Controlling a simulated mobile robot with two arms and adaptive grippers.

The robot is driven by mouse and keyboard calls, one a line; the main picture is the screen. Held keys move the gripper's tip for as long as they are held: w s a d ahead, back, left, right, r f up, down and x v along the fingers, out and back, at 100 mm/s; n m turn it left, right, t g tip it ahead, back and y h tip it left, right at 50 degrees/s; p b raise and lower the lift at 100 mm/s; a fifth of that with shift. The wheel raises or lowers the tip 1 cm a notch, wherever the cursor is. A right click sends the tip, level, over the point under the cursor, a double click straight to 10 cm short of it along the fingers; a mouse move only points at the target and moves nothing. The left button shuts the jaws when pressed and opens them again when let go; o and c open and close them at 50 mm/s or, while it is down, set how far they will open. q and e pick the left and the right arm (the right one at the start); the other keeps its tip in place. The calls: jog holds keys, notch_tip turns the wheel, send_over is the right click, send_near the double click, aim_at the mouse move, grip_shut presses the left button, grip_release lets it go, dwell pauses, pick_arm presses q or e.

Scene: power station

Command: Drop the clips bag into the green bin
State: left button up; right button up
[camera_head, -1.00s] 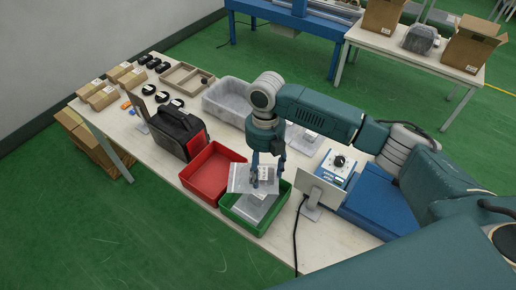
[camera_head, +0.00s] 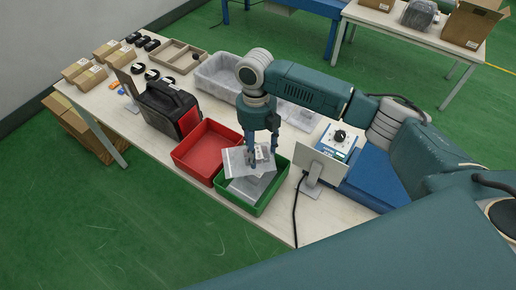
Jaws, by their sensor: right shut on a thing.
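The clips bag (camera_head: 237,162) is a flat, clear-grey bag with a white label. My right gripper (camera_head: 261,163) is shut on it and holds it, tilted, over the green bin (camera_head: 280,184). The bag's left part reaches towards the rim shared with the red bin. Another grey bag (camera_head: 247,188) shows inside the green bin, below the held one. I cannot tell whether the two bags touch. My left gripper is not in view.
The red bin (camera_head: 203,152) stands left of the green bin, empty. A grey bin (camera_head: 216,76) is behind. A black case (camera_head: 166,108) stands at left. A monitor on a stand (camera_head: 318,166) and a control box (camera_head: 338,139) are close on the right.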

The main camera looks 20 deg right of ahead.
aim_at(257, 148)
jog(key=shift+r, duration=0.1)
jog(key=o, duration=1.3)
jog(key=r, duration=0.4)
jog(key=w+r, duration=0.1)
jog(key=r, duration=0.7)
jog(key=shift+w+d, duration=0.1)
jog(key=shift+w, duration=0.15)
jog(key=shift+f, duration=0.1)
